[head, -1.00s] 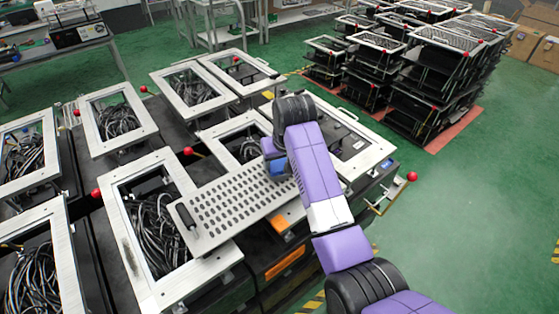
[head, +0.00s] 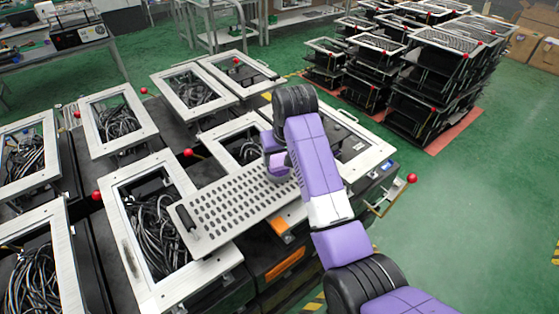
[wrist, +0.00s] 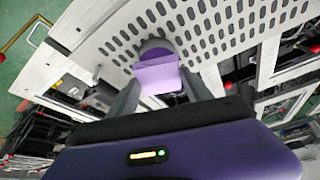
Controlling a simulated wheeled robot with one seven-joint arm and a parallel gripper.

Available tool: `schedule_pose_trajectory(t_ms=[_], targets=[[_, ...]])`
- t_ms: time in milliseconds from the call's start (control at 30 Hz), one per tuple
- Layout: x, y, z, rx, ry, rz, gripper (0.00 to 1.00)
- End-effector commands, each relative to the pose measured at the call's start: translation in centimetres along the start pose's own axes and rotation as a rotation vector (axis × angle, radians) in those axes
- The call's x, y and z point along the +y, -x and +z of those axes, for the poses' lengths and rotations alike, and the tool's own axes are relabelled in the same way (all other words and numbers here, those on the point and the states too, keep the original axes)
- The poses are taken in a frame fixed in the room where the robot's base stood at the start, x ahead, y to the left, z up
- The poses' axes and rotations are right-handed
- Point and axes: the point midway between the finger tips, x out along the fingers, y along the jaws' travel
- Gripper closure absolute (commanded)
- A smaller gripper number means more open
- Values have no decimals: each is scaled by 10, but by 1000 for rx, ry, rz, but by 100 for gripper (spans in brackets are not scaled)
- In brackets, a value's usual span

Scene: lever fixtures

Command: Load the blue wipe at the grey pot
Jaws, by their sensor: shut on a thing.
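In the wrist view my gripper (wrist: 158,82) is shut on a small purple-blue piece (wrist: 157,72) with a flat face, perhaps the wipe. It is held over a pale plate with rows of oval holes (wrist: 220,30). A rounded grey shape (wrist: 155,46) shows just behind the piece; I cannot tell whether it is the grey pot or whether they touch. In the head view the perforated plate (head: 230,205) lies across the fixtures, and my arm hides the fingertips and most of what they hold. No other pot or wipe can be made out.
Several framed fixtures with cables stand around the plate, such as one at the left (head: 118,118). A red-knobbed lever (head: 411,179) sticks out at the right. Green floor (head: 470,200) is open at right.

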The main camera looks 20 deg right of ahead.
Motion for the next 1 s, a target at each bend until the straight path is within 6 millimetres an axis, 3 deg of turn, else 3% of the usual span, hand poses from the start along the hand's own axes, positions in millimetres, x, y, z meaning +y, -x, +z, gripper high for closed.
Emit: schedule_pose_trajectory(t_ms=[533,1000], targets=[[0,36,-15,1,0,0,75],[0,39,-16,1,0,0,75]])
